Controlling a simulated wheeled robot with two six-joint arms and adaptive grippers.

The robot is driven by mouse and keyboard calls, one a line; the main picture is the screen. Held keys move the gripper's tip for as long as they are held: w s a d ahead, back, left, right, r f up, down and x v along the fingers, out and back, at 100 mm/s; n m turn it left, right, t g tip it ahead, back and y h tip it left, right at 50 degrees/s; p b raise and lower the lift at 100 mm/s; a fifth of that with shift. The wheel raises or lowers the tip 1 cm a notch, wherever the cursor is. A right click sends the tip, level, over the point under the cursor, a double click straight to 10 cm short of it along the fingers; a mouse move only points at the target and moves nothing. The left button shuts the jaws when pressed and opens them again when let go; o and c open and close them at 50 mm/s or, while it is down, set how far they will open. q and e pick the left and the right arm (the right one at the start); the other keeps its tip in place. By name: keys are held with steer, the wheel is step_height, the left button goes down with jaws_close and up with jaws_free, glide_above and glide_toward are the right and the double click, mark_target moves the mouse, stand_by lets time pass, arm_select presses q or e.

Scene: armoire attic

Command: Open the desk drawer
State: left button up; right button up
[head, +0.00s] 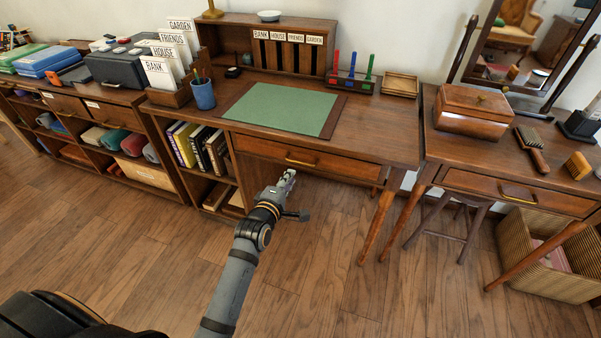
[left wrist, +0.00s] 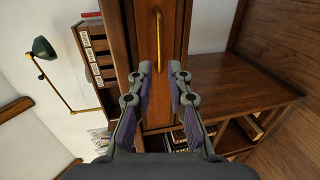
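The desk (head: 390,140) stands in the middle of the head view. Its wide drawer (head: 345,168) is shut under the desktop and has a brass bar handle (head: 300,161). My left gripper (head: 288,176) is in front of the drawer, just below the handle in the picture. In the left wrist view the handle (left wrist: 158,40) runs upright in the picture on the drawer front (left wrist: 145,50), beyond the fingertips. The left gripper (left wrist: 160,68) is open there, with an empty gap between its purple-padded fingers, apart from the handle. My right gripper is not in view.
A green mat (head: 280,108), a blue pen cup (head: 203,94) and a rack of coloured pens (head: 350,80) stand on the desk. A dressing table (head: 450,145) with its own drawer is at the right. The floor before the desk is clear.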

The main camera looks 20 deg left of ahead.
mark_target(300, 162)
arm_select(q)
steer(key=b+x, duration=0.2)
steer(key=x, duration=0.8)
steer(key=shift+w+b, duration=0.25)
steer(key=shift+b, duration=0.05)
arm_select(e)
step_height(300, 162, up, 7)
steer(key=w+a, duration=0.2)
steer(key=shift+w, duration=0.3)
arm_select(q)
steer(key=shift+c, duration=0.4)
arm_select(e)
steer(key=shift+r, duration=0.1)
arm_select(q)
jaws_close()
